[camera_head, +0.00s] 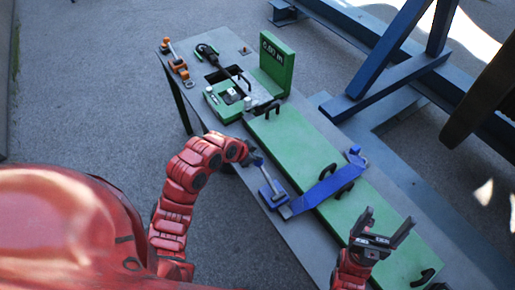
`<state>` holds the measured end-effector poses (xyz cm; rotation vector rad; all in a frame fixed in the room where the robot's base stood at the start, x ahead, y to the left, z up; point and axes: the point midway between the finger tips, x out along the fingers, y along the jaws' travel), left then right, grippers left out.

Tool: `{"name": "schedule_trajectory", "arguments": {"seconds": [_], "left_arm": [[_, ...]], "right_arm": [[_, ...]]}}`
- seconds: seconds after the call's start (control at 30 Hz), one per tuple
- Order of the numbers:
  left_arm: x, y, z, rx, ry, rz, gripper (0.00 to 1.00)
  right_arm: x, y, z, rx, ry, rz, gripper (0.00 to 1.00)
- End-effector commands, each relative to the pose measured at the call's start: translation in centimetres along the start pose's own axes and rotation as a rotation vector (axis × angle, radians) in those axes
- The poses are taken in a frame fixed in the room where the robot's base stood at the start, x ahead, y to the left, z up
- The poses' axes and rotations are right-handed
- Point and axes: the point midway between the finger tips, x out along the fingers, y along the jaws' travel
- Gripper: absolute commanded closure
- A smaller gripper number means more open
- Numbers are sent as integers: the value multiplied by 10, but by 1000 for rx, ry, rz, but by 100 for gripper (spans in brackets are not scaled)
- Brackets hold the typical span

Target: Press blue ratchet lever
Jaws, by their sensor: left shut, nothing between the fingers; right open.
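The blue ratchet (275,195), a small blue-and-grey frame with a lever, sits on the near edge of the grey table. A wide blue strap (322,190) runs from it across the long green panel (300,150) to a blue end piece at the far edge. My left gripper (256,159) is shut and empty, close to the upper-left end of the ratchet. I cannot tell whether it touches the lever. My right gripper (384,229) is open and empty, over the lower right part of the green panel, well apart from the ratchet.
Black handles (344,181) stand up from the green panel. Green-and-black tools (228,98) and a green display box (277,62) are at the table's far end, with an orange tool (177,64) at left. A blue steel frame (378,75) stands behind.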

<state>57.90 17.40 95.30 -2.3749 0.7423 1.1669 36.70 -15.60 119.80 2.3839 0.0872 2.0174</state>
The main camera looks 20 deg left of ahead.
Motion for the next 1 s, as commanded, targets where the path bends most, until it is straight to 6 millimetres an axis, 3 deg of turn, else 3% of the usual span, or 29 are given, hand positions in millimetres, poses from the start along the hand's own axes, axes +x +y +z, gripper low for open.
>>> {"name": "schedule_trajectory", "arguments": {"seconds": [0.43, 0.8, 1.0], "left_arm": [[5, -2, 4, 0, 2, -2, 100], [48, -24, 34, -1, 3, -3, 100], [55, -30, 40, -1, 1, -4, 100]], "right_arm": [[-5, 0, 1, 0, 0, 0, 18], [-76, -4, 13, 0, 0, 0, 18], [-89, -4, 15, 0, 0, 0, 18]]}}
